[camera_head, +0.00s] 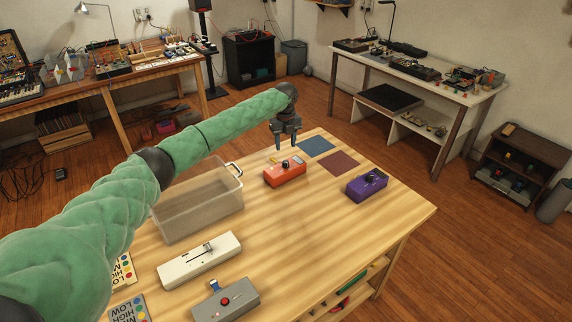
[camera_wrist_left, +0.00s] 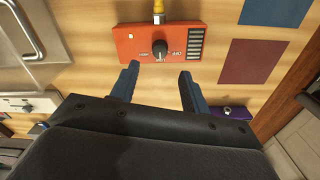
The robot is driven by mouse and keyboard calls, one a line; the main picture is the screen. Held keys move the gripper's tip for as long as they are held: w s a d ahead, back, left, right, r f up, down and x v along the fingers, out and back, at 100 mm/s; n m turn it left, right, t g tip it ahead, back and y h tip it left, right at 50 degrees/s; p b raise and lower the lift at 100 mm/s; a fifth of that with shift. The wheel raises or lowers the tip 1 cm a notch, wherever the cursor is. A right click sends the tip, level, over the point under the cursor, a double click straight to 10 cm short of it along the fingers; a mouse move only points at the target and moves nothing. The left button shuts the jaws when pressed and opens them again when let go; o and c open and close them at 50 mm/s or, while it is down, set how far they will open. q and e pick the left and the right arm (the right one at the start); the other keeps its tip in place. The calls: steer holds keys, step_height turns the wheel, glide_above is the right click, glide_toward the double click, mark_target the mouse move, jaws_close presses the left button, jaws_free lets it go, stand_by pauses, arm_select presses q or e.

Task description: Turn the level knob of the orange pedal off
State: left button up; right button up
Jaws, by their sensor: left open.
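The orange pedal (camera_head: 285,174) lies on the wooden table, near its far side. Its dark level knob (camera_head: 285,164) stands on the top face. In the left wrist view the orange pedal (camera_wrist_left: 160,42) shows its knob (camera_wrist_left: 160,48) with a pale pointer mark, and small lettering beside it. A yellow plug or part (camera_wrist_left: 159,8) is at the pedal's edge. My left gripper (camera_head: 286,147) is open and empty, above and near the pedal. In the left wrist view its two blue fingers (camera_wrist_left: 157,76) are apart, one to each side of the knob's line, not touching it. My right gripper is not in view.
A purple pedal (camera_head: 367,185) stands to the right. A clear bin (camera_head: 200,203) is to the left, a white slider box (camera_head: 199,260) and a grey pedal (camera_head: 225,300) nearer. Blue (camera_head: 316,146) and maroon (camera_head: 338,163) mats lie flat.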

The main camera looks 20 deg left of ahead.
mark_target(286, 161)
arm_select(q)
steer(key=shift+f, duration=0.25)
step_height(286, 161, down, 6)
steer(key=shift+f+p, duration=0.1)
steer(key=shift+p, duration=0.95)
steer(key=shift+f, duration=0.75)
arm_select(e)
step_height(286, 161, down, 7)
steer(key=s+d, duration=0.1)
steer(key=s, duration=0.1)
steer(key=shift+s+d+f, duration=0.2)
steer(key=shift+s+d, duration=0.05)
arm_select(q)
steer(key=c, duration=1)
